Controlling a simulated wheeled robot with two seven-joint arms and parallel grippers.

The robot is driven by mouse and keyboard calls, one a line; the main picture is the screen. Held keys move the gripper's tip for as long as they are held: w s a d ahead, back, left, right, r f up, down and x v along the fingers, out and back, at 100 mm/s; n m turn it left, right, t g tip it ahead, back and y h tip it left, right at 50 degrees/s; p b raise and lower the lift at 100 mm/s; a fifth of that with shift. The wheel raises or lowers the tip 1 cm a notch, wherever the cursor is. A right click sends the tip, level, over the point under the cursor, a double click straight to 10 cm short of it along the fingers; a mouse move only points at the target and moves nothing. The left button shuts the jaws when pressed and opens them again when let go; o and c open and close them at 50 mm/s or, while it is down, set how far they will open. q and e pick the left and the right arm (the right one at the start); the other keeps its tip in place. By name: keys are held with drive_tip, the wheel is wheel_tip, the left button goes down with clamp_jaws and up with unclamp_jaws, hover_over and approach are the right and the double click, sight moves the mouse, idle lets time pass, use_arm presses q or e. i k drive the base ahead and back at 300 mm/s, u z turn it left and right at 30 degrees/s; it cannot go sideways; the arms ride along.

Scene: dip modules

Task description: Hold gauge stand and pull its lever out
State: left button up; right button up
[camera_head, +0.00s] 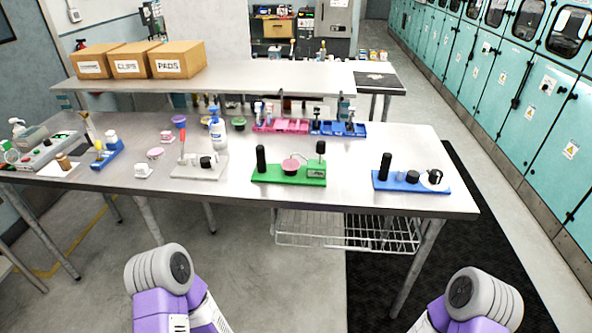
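Several stands with bases stand along the front of the steel table, and I cannot tell for sure which is the gauge stand. A green stand (289,174) in the middle has a black post, a pink round part and a second black-topped post. A grey stand (200,168) left of it has an upright red-handled lever (182,146) and a black knob. Only purple and grey links of my arms show at the bottom; neither gripper is in view.
The steel table (340,196) has clear strips between the stands. Pink bins (280,126) and blue bins (338,129) line its back edge. A white-and-blue bottle (217,130) stands behind the grey stand. A wire shelf (345,232) hangs below.

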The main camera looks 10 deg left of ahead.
sight(321, 149)
drive_tip(key=u, duration=0.55)
drive_tip(key=i, duration=1.3)
drive_tip(key=z, duration=0.55)
